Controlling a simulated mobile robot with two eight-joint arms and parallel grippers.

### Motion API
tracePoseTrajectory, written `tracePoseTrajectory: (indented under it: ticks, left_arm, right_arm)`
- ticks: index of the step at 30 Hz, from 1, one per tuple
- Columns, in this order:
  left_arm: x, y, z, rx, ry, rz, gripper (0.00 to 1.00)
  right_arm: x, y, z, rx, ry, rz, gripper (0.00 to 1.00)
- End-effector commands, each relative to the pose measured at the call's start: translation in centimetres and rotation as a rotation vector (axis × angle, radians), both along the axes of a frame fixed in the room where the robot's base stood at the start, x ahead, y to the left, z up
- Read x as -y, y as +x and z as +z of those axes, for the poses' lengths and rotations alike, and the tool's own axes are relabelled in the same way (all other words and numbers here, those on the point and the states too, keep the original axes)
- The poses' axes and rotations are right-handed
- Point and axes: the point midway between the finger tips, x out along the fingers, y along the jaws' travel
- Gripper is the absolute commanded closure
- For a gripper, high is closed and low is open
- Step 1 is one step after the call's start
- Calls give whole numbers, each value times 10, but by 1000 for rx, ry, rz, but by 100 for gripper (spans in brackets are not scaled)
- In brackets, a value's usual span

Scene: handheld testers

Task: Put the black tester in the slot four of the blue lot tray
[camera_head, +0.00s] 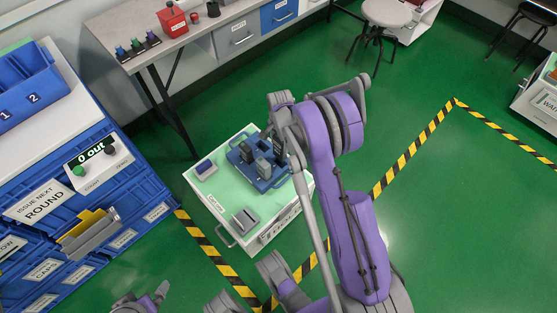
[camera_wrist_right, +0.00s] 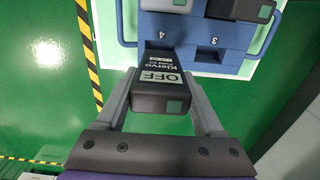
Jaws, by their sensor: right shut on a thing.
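My right gripper (camera_wrist_right: 164,78) is shut on a black tester (camera_wrist_right: 166,97) with an OFF label and a small green square. The tester's far end is at the slot marked 4 of the blue lot tray (camera_wrist_right: 190,38); I cannot tell whether it is above the slot or partly in it. A dark recess beside it, by the mark 3, looks empty. In the head view the blue lot tray (camera_head: 262,184) stands on the cart with dark testers in it, and my right arm partly covers its right side. I cannot make out my left gripper.
Two other testers (camera_wrist_right: 240,9) stand on the far side of the tray. The pale green cart top (camera_head: 222,190) also holds a small blue item (camera_head: 205,168) and a grey holder (camera_head: 245,219). A blue rack (camera_head: 125,190) stands left; a workbench (camera_head: 165,45) stands behind.

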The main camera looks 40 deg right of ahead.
Motion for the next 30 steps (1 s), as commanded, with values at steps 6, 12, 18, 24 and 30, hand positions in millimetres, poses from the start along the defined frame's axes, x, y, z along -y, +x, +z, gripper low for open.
tracePoseTrajectory:
  ticks: [6, 12, 18, 24, 30]
  left_arm:
    - [0, 1, -12, -4, 0, 0, 0]
    - [0, 2, -17, -6, 0, 0, 0]
    - [0, 3, -22, -7, 0, 0, 0]
    - [0, 3, -22, -7, 0, 0, 0]
    - [0, 3, -25, -8, 0, 0, 0]
  right_arm:
    - [-1, 1, -40, 0, 0, 3, 100]
    - [-1, 1, -61, 0, 0, 4, 100]
    - [-1, 0, -79, 0, 0, 4, 100]
    - [-1, 0, -78, 0, 0, 4, 100]
    - [-1, 0, -81, 0, 0, 5, 20]
